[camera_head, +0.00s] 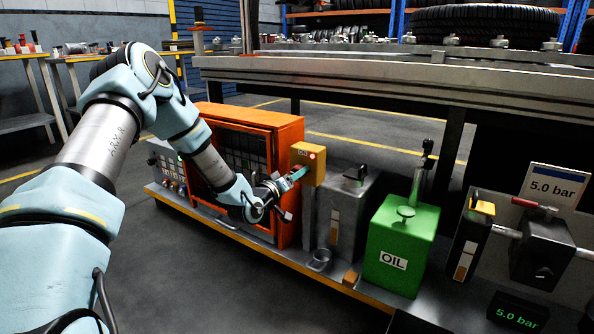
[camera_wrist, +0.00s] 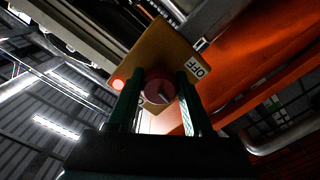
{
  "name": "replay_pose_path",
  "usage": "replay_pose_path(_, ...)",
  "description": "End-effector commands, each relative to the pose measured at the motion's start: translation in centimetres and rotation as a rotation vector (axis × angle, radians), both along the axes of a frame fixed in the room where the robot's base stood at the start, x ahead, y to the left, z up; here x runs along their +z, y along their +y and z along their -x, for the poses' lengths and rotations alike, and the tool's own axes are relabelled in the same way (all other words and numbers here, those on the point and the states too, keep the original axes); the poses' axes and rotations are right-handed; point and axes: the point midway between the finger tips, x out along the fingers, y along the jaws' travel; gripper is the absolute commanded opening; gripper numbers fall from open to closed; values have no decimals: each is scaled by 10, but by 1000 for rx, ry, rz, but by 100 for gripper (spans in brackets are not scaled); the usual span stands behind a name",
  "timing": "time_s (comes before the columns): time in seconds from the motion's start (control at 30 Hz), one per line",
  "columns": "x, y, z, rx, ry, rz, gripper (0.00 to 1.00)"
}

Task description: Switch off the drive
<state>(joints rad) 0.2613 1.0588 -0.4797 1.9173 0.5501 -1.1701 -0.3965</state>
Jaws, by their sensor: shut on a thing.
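The drive's yellow switch box (camera_head: 316,175) stands on a post beside the orange cabinet. It fills the upper middle of the wrist view (camera_wrist: 150,52), tilted in the picture. A round rotary knob (camera_wrist: 160,92) with a light pointer mark sits on its face, between my two fingers. My gripper (camera_head: 297,174) reaches the box face from the left and is shut on the knob. A label OFF (camera_wrist: 197,68) shows right of the knob; a second label is mostly hidden behind the left finger. A red lamp (camera_wrist: 118,85) on the box is lit.
A green OIL tank (camera_head: 385,230), grey boxes and a red-handled valve (camera_head: 535,205) stand to the right. The conveyor frame (camera_head: 380,80) runs overhead. The floor at front left is clear.

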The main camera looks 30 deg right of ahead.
Motion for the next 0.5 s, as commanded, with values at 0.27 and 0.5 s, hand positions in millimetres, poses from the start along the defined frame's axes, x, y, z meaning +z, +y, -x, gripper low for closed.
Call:
replay_pose_path(0.27,1,0,0,1,109,58,0)
replay_pose_path(0.5,0,0,1,0,143,77,0)
